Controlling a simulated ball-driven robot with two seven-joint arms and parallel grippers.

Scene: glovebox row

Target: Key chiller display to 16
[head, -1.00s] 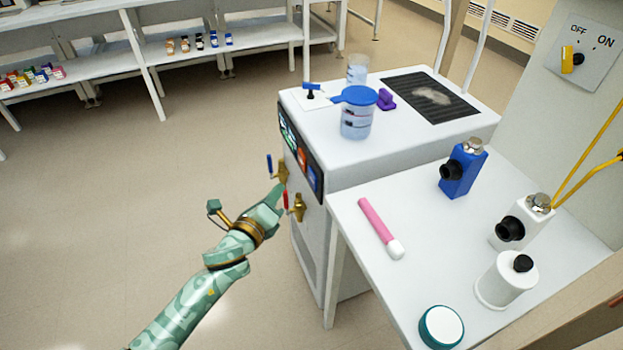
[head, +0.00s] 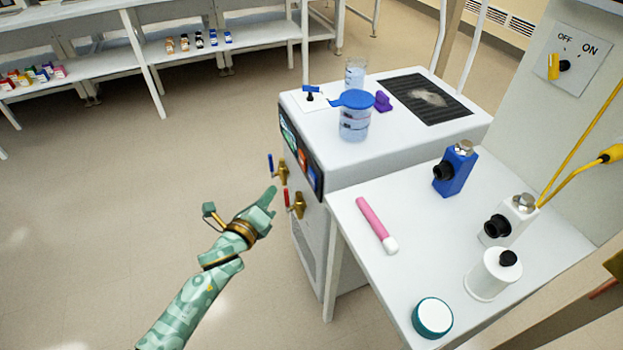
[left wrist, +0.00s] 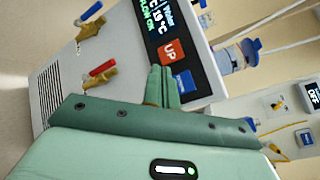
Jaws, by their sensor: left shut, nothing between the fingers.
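The chiller (head: 400,135) is a white cabinet with a dark control panel on its front side. In the left wrist view its display (left wrist: 155,22) shows lit text with "FLOW OK" and a number that looks like 19 °C; part is cut off. The red UP button (left wrist: 170,51) lies just beyond my fingertips, and a blue button (left wrist: 185,83) is beside them, partly hidden. My left gripper (head: 270,194) is shut and empty, in front of the panel and apart from it in the head view; it also shows in the left wrist view (left wrist: 163,72).
Two brass taps, one blue-handled (head: 281,172) and one red-handled (head: 297,205), stick out below the panel near my gripper. A lidded beaker (head: 354,122) stands on the chiller. A side table (head: 390,275) holds bottles and a pink marker (head: 375,222). Floor at left is clear.

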